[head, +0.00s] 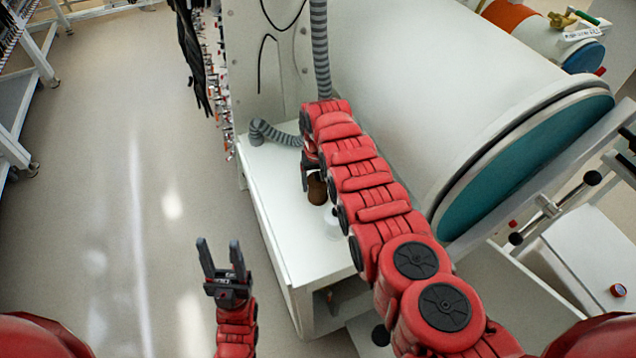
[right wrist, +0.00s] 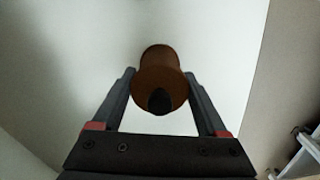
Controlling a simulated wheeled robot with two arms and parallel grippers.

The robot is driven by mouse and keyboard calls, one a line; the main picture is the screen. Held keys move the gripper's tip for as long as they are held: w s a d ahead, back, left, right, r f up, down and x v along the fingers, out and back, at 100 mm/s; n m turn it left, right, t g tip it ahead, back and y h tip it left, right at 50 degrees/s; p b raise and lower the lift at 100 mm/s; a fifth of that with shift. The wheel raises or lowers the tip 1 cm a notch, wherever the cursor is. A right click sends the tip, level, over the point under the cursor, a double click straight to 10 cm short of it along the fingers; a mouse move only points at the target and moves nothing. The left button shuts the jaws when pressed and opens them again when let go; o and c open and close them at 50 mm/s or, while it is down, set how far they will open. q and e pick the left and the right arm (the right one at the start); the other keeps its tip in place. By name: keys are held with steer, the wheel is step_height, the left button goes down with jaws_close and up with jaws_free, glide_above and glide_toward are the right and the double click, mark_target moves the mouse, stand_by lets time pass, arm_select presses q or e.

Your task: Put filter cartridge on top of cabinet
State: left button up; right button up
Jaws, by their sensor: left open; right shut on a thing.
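The brown cylinder, which I take as the filter cartridge (head: 317,190), shows in the head view over the white cabinet top (head: 272,190), partly hidden by my right arm. In the right wrist view the cartridge (right wrist: 160,72) sits between the two fingers of my right gripper (right wrist: 160,90), which is shut on it, with a dark knob on its near end. I cannot tell whether the cartridge touches the cabinet top. In the head view my right gripper (head: 308,178) is mostly hidden by the red arm. My left gripper (head: 221,250) is open and empty over the floor, left of the cabinet.
A small white object (head: 332,224) stands on the cabinet top beside my right arm. A grey ribbed hose (head: 275,133) lies at the cabinet's back. A large white cylinder with a teal end (head: 530,165) is to the right. Open floor (head: 110,200) lies left.

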steer(key=shift+f, duration=0.2)
steer(key=o, duration=1.4)
steer(key=shift+c, duration=0.2)
steer(key=shift+r, duration=0.1)
